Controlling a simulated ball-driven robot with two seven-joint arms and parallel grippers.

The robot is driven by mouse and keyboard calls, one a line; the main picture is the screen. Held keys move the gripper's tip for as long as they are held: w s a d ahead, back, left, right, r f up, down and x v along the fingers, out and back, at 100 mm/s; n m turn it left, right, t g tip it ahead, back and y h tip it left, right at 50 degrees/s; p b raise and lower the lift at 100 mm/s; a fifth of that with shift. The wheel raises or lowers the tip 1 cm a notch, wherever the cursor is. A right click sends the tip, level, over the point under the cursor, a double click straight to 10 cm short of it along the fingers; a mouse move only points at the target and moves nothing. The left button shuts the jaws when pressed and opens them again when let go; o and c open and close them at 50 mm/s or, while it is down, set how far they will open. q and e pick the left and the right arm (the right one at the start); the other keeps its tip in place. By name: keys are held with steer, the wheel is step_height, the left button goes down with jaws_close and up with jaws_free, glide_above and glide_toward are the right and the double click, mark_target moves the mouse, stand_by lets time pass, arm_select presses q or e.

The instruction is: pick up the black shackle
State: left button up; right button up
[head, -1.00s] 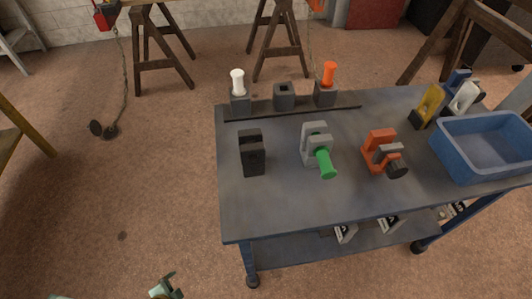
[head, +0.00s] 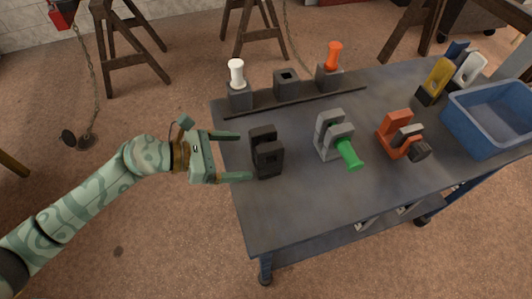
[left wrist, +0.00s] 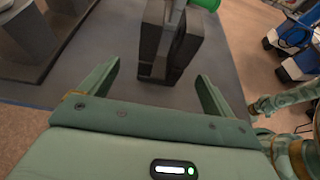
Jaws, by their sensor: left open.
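The black shackle (head: 266,152) stands upright near the left edge of the bench. My left gripper (head: 244,158) is open and level with it, just to its left, with its fingers pointing at it. The left finger tips are close to the shackle, but whether they touch cannot be told. In the left wrist view the shackle (left wrist: 164,50) stands ahead, between and beyond the two open fingers (left wrist: 158,82). Nothing is held. My right gripper does not show.
A grey shackle with a green pin (head: 349,152) and an orange shackle (head: 395,128) stand to the right. A rail with a white pin (head: 237,72), an empty block (head: 286,82) and an orange pin (head: 333,54) lies behind. A blue bin (head: 490,135) sits at the right.

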mark_target(266, 155)
arm_select(q)
steer(key=b+x, duration=0.1)
steer(key=x, duration=0.7)
steer(key=shift+s+d+r, duration=0.15)
steer(key=shift+s+r, duration=0.05)
steer(key=shift+r, duration=0.1)
steer(key=c, duration=1.5)
